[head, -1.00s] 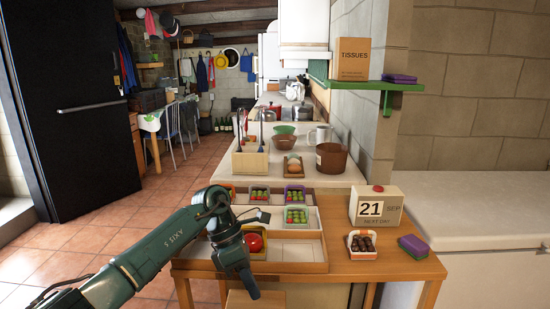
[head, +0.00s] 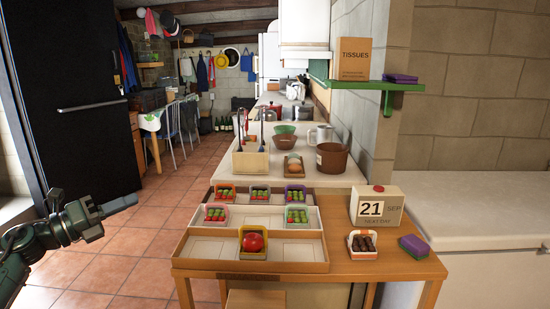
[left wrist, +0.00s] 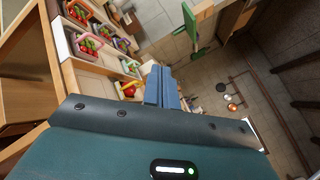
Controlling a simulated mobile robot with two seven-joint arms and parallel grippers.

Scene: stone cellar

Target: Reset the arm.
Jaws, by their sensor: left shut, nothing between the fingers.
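My left gripper (head: 120,205) is at the left of the head view, off to the left of the wooden table (head: 390,268) and over the tiled floor. Its fingers are closed together and hold nothing. They also show in the left wrist view (left wrist: 162,88), pressed side by side. My left arm comes in from the left edge and is folded back, clear of the table. My right gripper is not in either view.
A stepped wooden tray (head: 205,268) on the table holds small boxes of produce, including a yellow box with a tomato (head: 253,242). A calendar block (head: 376,208), a box of dark items (head: 362,244) and a sponge (head: 414,246) stand to the right. A black fridge (head: 70,100) stands at left.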

